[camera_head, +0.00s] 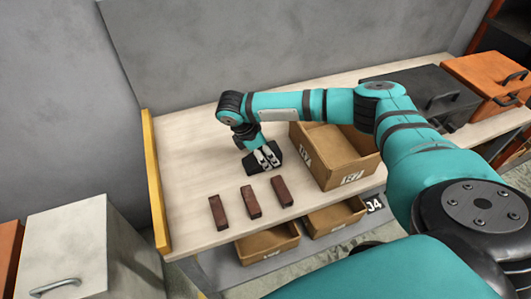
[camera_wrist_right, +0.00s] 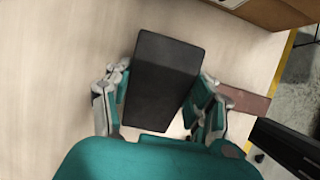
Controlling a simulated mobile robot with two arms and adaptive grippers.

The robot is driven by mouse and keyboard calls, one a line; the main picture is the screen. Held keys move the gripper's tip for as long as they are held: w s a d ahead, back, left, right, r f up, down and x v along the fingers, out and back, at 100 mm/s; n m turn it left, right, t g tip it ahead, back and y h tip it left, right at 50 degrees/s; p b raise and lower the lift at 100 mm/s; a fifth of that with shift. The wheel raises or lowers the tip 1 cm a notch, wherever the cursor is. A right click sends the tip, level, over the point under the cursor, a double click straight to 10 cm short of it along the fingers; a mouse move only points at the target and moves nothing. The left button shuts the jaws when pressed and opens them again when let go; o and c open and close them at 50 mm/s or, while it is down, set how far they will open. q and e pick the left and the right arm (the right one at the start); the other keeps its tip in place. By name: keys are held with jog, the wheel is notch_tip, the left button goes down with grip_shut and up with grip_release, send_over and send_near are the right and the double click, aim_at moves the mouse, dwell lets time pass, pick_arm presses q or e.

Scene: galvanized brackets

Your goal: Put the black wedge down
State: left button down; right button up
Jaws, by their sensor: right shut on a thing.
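The black wedge (camera_wrist_right: 160,80) is a dark block between the two fingers of my right gripper (camera_wrist_right: 160,108) in the right wrist view. The fingers are shut on its sides. In the head view the right gripper (camera_head: 266,158) points down close over the wooden tabletop, and part of the black wedge (camera_head: 250,163) shows around its fingers. I cannot tell whether the wedge touches the tabletop. My left gripper is not in view.
Three reddish-brown blocks (camera_head: 250,202) lie in a row on the wooden table (camera_head: 185,150), in front of the wedge. A cardboard box (camera_head: 345,178) stands right of the gripper. A yellow edge strip (camera_head: 155,190) bounds the table's left side. The tabletop left of the gripper is clear.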

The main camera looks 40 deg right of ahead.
jog(key=shift+f, duration=0.1)
jog(key=o, duration=1.6)
jog(key=shift+f, duration=0.1)
